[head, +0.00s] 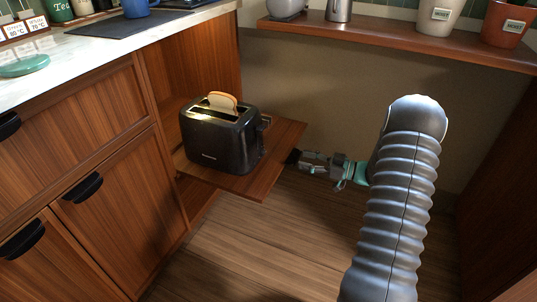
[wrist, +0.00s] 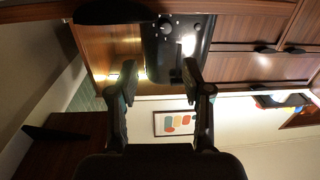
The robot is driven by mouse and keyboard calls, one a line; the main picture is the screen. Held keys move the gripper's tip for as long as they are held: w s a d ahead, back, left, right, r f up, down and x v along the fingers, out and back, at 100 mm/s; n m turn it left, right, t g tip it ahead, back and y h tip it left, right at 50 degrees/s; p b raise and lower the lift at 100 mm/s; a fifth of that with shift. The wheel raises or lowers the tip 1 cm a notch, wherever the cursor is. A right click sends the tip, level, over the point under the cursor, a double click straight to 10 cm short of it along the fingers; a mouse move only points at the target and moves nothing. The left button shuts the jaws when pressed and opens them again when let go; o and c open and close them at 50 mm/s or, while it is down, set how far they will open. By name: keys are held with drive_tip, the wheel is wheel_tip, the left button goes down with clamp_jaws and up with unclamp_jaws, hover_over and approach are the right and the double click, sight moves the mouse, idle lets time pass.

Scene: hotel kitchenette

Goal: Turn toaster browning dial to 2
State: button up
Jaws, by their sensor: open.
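A black toaster (head: 212,143) with a slice of bread (head: 222,101) in a slot stands on a low pull-out wooden shelf (head: 262,183). Its right end, with small controls, faces my gripper (head: 293,157). The wrist view shows that dark end of the toaster (wrist: 176,60), turned in the picture, with a round dial (wrist: 166,28) and a bright glare beside it. The dial's marks are too small to read. My gripper (wrist: 158,80) is open and empty, its fingers apart and pointing toward the toaster. I cannot tell that it touches anything.
Wooden drawers and cupboards (head: 85,170) with black handles stand at the left under a pale counter (head: 100,50). A wooden wall shelf (head: 400,40) with pots runs above my arm. The floor (head: 270,245) in front of the toaster shelf is clear.

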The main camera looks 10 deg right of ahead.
sight(269, 162)
drive_tip(key=x, duration=1.3)
drive_tip(key=shift+s+a+f, duration=0.1)
drive_tip(key=shift+s+a, duration=0.15)
drive_tip(key=shift+a, duration=0.2)
drive_tip(key=shift+c, duration=0.2)
clamp_jaws()
